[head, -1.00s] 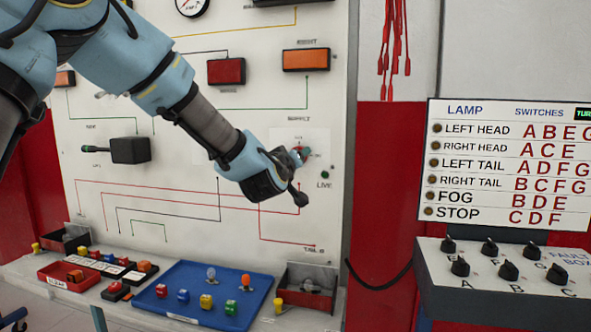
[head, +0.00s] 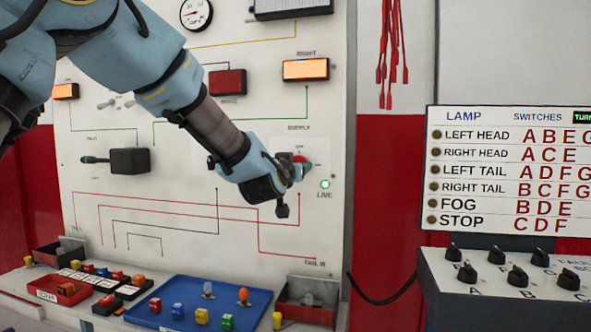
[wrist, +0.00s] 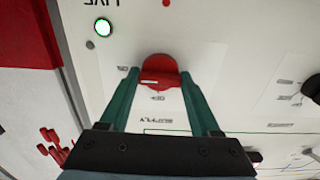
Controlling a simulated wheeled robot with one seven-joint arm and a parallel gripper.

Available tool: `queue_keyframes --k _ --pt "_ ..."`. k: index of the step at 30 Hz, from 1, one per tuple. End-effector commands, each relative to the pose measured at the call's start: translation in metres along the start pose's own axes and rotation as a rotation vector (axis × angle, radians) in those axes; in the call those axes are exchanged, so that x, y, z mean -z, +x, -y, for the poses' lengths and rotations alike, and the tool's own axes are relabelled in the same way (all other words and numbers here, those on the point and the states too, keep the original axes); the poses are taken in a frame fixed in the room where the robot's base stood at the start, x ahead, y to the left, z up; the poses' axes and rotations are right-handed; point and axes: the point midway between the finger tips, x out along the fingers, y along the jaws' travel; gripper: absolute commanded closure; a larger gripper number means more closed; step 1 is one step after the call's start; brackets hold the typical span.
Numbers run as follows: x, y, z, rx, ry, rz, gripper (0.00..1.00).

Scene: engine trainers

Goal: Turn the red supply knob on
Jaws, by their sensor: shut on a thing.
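The red supply knob (wrist: 158,72) is on the white panel, below its printed label as the head view has it. In the head view the knob (head: 300,159) shows as a bit of red past my gripper (head: 295,170). In the wrist view my gripper (wrist: 158,80) has its two green fingers on either side of the knob, shut on it. The LIVE lamp (head: 325,184) beside the knob glows green-white, and it also glows in the wrist view (wrist: 104,26). The right orange lamp (head: 306,69) is lit.
A blue tray (head: 255,314) with several coloured pieces lies on the ledge below. A fault box (head: 510,270) with black knobs stands at the right under a lamp chart (head: 480,125). A black box with a lever (head: 130,161) juts from the panel.

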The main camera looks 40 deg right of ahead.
Motion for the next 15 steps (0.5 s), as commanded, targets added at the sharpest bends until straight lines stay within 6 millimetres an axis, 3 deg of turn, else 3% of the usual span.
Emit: queue_keyframes --k 11,12,15 --pt "-0.0029 -0.0003 0.0001 -0.001 0.006 0.006 0.92" --pt "-0.0028 -0.0003 0.0001 -0.001 0.005 0.006 0.32" --pt "-0.0022 -0.0002 0.0002 0.0 0.005 0.004 0.21"
